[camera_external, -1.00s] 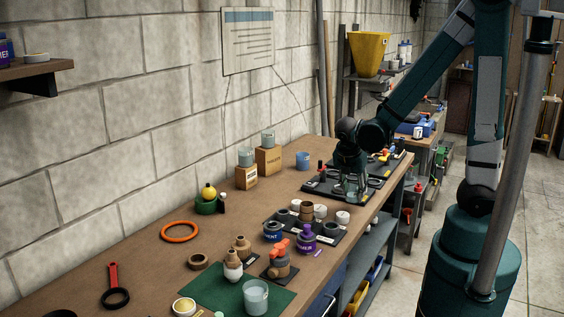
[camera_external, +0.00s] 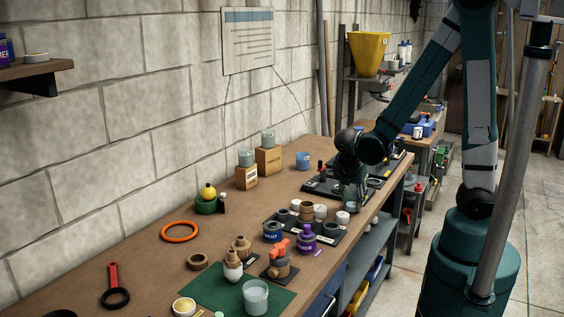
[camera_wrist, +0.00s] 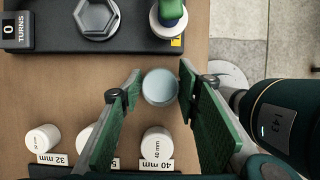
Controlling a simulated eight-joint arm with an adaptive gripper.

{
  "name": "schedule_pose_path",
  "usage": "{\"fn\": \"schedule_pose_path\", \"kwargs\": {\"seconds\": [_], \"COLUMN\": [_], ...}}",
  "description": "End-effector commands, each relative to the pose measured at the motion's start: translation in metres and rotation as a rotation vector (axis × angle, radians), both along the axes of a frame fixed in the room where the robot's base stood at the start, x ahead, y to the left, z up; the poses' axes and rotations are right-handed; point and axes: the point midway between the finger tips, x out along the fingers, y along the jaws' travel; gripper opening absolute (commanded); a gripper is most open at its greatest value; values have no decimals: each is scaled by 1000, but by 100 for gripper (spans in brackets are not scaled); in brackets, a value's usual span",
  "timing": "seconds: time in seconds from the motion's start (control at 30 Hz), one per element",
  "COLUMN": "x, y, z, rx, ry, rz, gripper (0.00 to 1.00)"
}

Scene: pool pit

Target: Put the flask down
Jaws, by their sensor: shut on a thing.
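The flask (camera_wrist: 160,88) shows in the wrist view as a round, pale grey-blue top between the two green-padded fingers of my gripper (camera_wrist: 161,80). My gripper is shut on it. In the external view my gripper (camera_external: 353,202) is low at the right front part of the workbench (camera_external: 225,228), and the fingers mostly hide the flask. I cannot tell whether the flask's base touches the bench top.
A black base with a hex fitting (camera_wrist: 97,16) lies just beyond the flask. White cylinders with size labels, one marked 40 mm (camera_wrist: 157,145), stand on the near side. The bench's front edge is close on the right. Bare wood lies left of the flask.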

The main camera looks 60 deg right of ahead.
Motion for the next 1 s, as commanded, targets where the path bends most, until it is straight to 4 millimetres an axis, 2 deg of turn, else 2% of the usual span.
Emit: {"fn": "schedule_pose_path", "kwargs": {"seconds": [0.4, 0.43, 0.53, 1.0], "x": [0, 0, 0, 0], "y": [0, 0, 0, 0], "z": [-4, -3, -3, 0], "rx": [0, 0, 0, 0], "ry": [0, 0, 0, 0], "rz": [0, 0, 0, 0], "gripper": [20, 37, 48, 48]}}
